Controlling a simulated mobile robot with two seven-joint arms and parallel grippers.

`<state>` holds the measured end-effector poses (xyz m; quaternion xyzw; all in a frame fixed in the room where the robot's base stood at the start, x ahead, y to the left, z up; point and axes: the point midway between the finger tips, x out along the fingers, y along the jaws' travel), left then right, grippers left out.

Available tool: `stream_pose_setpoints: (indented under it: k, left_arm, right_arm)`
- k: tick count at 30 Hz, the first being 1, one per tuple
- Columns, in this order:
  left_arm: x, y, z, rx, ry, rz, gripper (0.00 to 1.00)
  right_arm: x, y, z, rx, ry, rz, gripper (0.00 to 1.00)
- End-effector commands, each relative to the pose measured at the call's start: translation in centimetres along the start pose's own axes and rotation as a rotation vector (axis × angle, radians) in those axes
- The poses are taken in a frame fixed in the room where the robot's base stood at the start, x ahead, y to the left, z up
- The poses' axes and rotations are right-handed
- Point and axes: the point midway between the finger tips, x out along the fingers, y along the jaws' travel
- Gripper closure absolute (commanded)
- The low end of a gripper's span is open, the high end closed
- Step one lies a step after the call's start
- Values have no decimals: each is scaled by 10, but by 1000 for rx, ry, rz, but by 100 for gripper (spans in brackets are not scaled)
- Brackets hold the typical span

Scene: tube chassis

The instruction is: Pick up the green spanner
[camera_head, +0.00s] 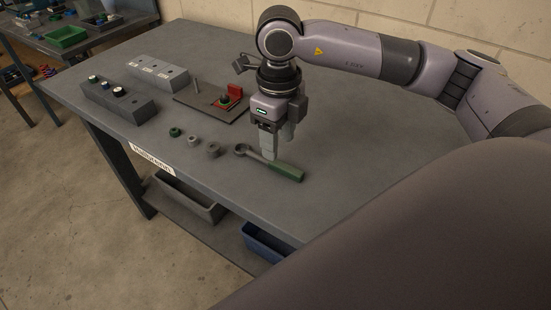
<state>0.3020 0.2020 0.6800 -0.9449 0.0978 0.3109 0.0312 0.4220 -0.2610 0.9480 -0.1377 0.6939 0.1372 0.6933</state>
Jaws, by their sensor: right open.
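The green spanner (286,171) lies flat on the grey workbench, with a green handle to the right and a grey ring end to the left. My right gripper (274,150) comes down from above, with its fingers pointing at the spanner near where the handle meets the grey shaft. The fingers overlap the spanner in this view. Whether they touch it, I cannot tell. The right gripper is open. My left gripper is not in view.
Several small rings and nuts (213,150) lie left of the spanner. A dark plate (186,98) with a red block (234,92) lies behind. Two grey blocks (135,106) (145,68) stand at the far left. The bench (340,150) is clear to the right.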

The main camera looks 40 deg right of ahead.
Motion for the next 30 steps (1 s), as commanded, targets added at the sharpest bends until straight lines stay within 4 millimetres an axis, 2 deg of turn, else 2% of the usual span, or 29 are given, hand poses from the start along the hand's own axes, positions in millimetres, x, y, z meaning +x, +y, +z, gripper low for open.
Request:
stream_pose_setpoints:
  k: [10, 14, 20, 24, 25, 30]
  left_arm:
    - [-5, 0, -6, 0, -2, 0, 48]
    - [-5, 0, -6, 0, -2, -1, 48]
    - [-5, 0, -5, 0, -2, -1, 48]
    - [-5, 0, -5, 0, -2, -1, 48]
    - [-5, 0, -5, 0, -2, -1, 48]
    - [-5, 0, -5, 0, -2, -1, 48]
  right_arm:
    - [48, 0, 5, 0, 3, 1, 49]
    - [55, 0, 5, 0, -1, 1, 49]
    - [55, 0, 5, 0, -1, 0, 49]
    - [55, 0, 5, 0, -1, 1, 94]
    - [55, 0, 5, 0, -1, 1, 100]
    - [54, 0, 5, 0, -2, 0, 100]
